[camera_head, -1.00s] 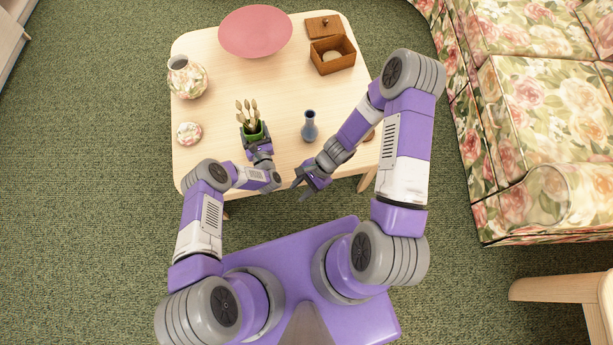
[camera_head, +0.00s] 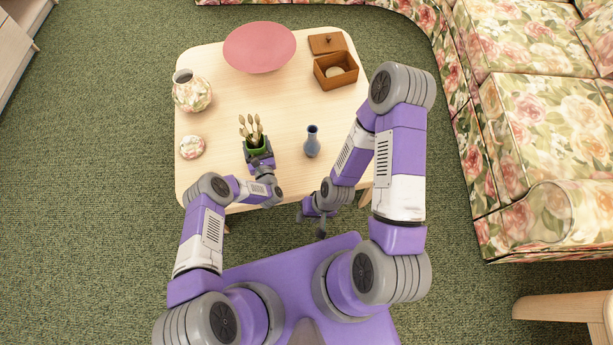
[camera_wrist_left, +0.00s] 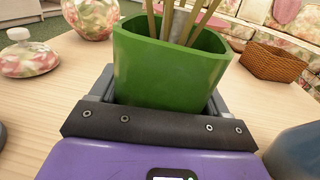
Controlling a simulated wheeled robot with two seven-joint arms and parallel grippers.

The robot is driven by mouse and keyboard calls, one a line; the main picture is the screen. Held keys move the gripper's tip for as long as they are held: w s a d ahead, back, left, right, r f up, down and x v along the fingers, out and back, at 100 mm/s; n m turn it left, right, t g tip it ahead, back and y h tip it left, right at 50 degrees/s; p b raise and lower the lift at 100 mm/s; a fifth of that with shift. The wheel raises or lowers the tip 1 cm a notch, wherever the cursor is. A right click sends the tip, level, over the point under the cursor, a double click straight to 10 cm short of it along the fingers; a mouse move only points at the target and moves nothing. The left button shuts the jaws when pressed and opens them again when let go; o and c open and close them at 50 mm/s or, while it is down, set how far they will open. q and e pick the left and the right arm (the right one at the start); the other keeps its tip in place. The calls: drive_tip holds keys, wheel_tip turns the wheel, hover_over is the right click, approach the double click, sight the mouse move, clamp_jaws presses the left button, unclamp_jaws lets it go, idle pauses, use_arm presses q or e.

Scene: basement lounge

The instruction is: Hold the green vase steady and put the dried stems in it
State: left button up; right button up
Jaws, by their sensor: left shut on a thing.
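The green vase (camera_head: 257,152) stands upright near the front of the light wooden table (camera_head: 225,120). My left gripper (camera_head: 258,163) is shut around it from the front. In the left wrist view the vase (camera_wrist_left: 165,75) fills the space between the fingers. The dried stems (camera_head: 252,129) stand in the vase with pale heads up, leaning slightly apart. Their lower stalks (camera_wrist_left: 188,22) go inside its rim in the left wrist view; their bottom ends are hidden. My right gripper (camera_head: 310,223) is in front of the table's front edge, empty, its fingers apart.
A blue bottle vase (camera_head: 312,145) stands right of the green vase. A floral vase (camera_head: 192,95) and a round floral piece (camera_head: 192,147) are on the left. A pink dish (camera_head: 259,47), an open wooden box (camera_head: 336,74) and its lid (camera_head: 327,43) are at the back.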

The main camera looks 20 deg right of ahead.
use_arm(q)
drive_tip(key=o, duration=1.2)
